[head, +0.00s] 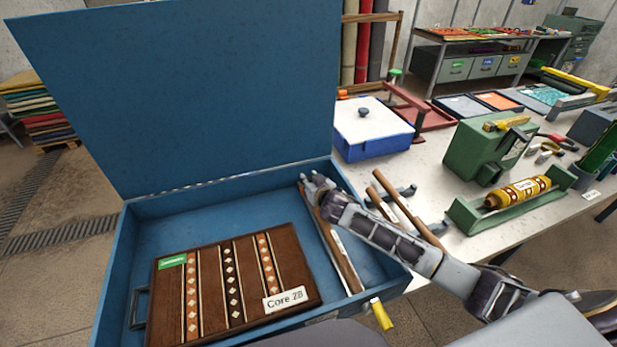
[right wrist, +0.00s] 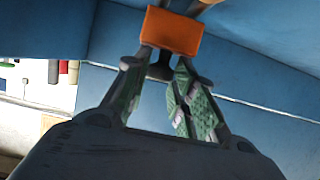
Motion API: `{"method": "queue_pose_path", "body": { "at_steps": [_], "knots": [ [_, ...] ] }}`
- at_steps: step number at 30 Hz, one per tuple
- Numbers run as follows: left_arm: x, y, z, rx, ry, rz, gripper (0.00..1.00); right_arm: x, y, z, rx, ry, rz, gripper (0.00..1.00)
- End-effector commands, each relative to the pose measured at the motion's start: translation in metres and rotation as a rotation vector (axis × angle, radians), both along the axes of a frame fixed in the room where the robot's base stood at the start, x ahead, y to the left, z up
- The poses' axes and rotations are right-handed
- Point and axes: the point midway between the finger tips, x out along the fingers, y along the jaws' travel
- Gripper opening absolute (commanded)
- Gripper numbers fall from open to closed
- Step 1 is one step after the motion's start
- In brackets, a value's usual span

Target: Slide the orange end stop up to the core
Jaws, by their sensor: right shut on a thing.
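The orange end stop (right wrist: 172,31) is a small block in the right wrist view, with a dark stem and knob under it. My right gripper (right wrist: 161,68) is shut on that dark knob. In the head view my right gripper (head: 312,182) is inside the blue case, at its back right, and hides the stop. A dark brown slab (head: 212,270) with diamond stripes and a label that looks like "Core 28" lies in the case, left of and apart from the gripper. A brown rod (head: 345,262) lies along the case's right side. My left gripper is out of view.
The blue case (head: 150,215) stands open, its tall lid (head: 190,90) upright behind. Bare case floor shows between slab and back wall. Right of it, a table holds a blue box with a white lid (head: 374,122), brown rods (head: 395,198) and a yellow roller (head: 518,191).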

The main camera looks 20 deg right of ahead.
Motion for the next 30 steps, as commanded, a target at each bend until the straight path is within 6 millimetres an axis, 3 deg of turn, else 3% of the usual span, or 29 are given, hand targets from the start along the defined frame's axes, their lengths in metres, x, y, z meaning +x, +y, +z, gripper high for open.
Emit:
{"method": "queue_pose_path", "body": {
  "at_steps": [30],
  "knots": [
    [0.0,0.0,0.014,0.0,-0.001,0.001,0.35,-0.066,-0.002,-0.001,0.001,0.005,0.0,0.0]
  ]
}}
